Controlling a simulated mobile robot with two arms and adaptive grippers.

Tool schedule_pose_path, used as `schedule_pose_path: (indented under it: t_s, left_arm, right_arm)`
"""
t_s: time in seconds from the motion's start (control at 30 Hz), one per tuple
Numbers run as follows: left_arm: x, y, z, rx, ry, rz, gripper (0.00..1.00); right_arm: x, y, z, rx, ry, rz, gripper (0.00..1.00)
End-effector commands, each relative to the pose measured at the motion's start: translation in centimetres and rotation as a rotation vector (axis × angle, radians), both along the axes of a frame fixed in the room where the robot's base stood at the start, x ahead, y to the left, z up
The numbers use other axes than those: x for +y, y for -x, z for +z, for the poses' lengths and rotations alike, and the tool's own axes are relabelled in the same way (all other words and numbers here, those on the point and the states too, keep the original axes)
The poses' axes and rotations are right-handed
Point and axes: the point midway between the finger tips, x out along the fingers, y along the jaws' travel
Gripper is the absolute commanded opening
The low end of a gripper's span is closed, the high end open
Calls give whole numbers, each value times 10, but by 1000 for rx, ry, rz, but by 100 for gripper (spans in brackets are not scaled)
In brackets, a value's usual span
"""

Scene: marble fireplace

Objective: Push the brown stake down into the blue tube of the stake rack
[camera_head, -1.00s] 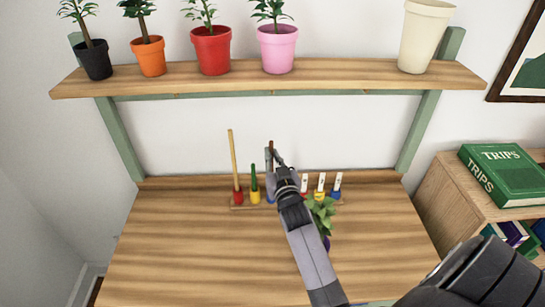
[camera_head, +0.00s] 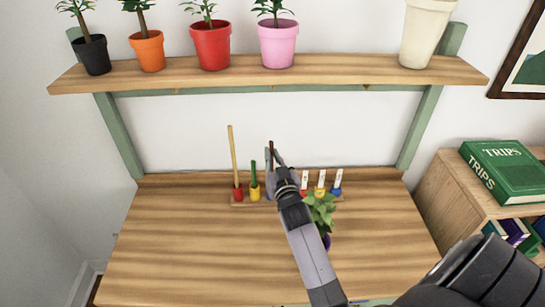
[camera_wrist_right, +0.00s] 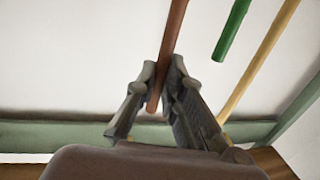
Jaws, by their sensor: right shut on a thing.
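The brown stake (camera_head: 271,147) shows only its upper part in the head view, above my right gripper (camera_head: 273,160). In the right wrist view my right gripper (camera_wrist_right: 162,72) is shut on the brown stake (camera_wrist_right: 172,45), with the stake between its two fingers. The stake rack (camera_head: 236,205) stands at the back of the wooden table. The blue tube in line with the stake is hidden behind my gripper and wrist, so I cannot tell how deep the stake sits. My left gripper is not in view.
A tan stake (camera_head: 232,155) stands in a red tube (camera_head: 238,194) and a green stake (camera_head: 253,175) in a yellow tube (camera_head: 255,193). A leafy plant (camera_head: 322,212) is right of my wrist. A shelf (camera_head: 340,72) with pots hangs above. The table's left half is clear.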

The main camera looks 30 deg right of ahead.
Motion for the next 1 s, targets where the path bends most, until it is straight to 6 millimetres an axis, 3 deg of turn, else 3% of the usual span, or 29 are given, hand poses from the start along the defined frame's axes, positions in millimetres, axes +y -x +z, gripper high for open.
schedule_pose_path:
  t_s: [0.67,0.7,1.0]
  left_arm:
    - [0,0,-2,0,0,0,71]
    - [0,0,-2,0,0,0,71]
    - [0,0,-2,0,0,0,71]
  right_arm:
    - [0,0,-6,1,0,0,0]
    - [0,0,-6,2,-1,0,11]
    - [0,0,-6,1,0,0,31]
